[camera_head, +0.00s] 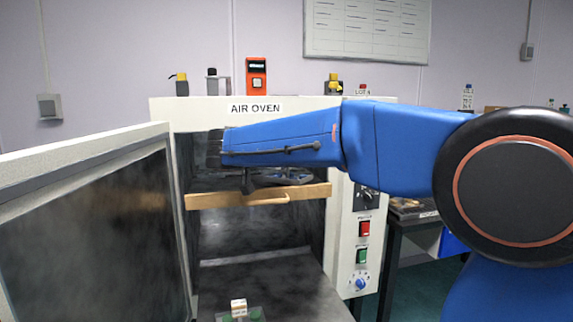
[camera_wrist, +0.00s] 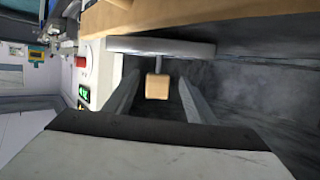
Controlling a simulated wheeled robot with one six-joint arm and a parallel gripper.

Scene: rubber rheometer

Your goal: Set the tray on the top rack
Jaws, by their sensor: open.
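A tan wooden tray (camera_head: 230,199) with a front handle (camera_head: 268,198) is inside the open air oven, below my blue arm. Dark items show on or above the tray, partly hidden by the arm. In the wrist view a tan surface, apparently the tray (camera_wrist: 210,13), runs across the top. My gripper (camera_wrist: 159,79) is open in the wrist view. A small tan block-like piece (camera_wrist: 157,87) appears between its fingers; I cannot tell whether it is the handle or whether the fingers touch it. The arm hides my fingertips in the head view. The racks are not clearly distinguishable.
The oven door (camera_head: 95,225) stands open at the left. The control panel (camera_head: 362,235) borders the opening at the right. A small white block (camera_head: 239,308) on a greenish plate lies at the bottom front. Several items stand on the oven's top.

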